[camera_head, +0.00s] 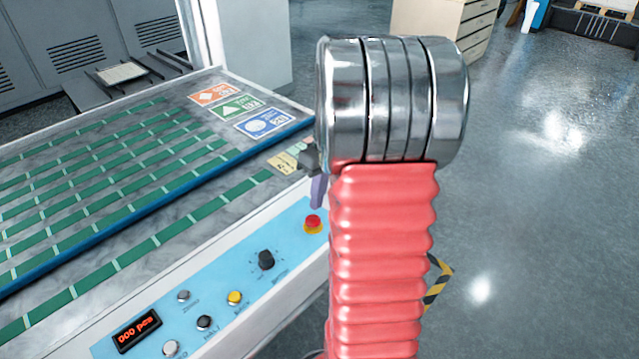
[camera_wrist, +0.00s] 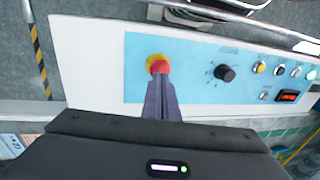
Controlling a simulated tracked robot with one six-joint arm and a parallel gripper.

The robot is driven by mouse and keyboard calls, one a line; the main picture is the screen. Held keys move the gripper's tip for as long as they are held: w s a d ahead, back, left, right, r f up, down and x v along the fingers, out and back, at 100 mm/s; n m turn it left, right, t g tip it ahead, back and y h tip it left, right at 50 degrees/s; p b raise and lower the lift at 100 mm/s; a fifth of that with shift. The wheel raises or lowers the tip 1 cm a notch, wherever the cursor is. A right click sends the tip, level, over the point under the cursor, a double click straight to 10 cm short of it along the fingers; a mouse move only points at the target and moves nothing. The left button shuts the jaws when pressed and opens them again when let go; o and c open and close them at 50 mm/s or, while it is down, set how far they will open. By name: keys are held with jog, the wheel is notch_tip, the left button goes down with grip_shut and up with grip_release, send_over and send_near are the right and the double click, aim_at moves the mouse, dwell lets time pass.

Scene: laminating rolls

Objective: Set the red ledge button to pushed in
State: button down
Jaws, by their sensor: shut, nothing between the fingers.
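The red ledge button (camera_head: 313,221) sits on a yellow base at the right end of the blue control panel (camera_head: 215,285). It also shows in the wrist view (camera_wrist: 160,67), just beyond my fingertips. My gripper (camera_head: 317,190) is shut and empty, its fingers held together above the panel. In the wrist view my gripper (camera_wrist: 160,80) overlaps the near edge of the button. I cannot tell whether the fingertips touch it, or whether the button is in or out. In the head view most of my gripper is hidden behind my red arm.
The panel also has a black knob (camera_head: 266,260), a yellow button (camera_head: 235,298), several small buttons and a red-lit display (camera_head: 138,331). Behind it lies a conveyor bed with green belts (camera_head: 100,190). Open grey floor (camera_head: 540,220) lies to the right.

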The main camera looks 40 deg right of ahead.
aim_at(315, 219)
jog(key=shift+a+f, duration=0.15)
jog(key=shift+f, duration=0.75)
jog(key=shift+a+f, duration=0.15)
jog(key=shift+f, duration=0.7)
jog(key=shift+a+f, duration=0.1)
jog(key=shift+f, duration=0.6)
jog(key=shift+s+a+f, duration=0.1)
jog(key=shift+f, duration=0.5)
jog(key=shift+r, duration=0.6)
jog(key=d+r, duration=0.3)
jog(key=r, duration=1)
jog(key=shift+r, duration=0.4)
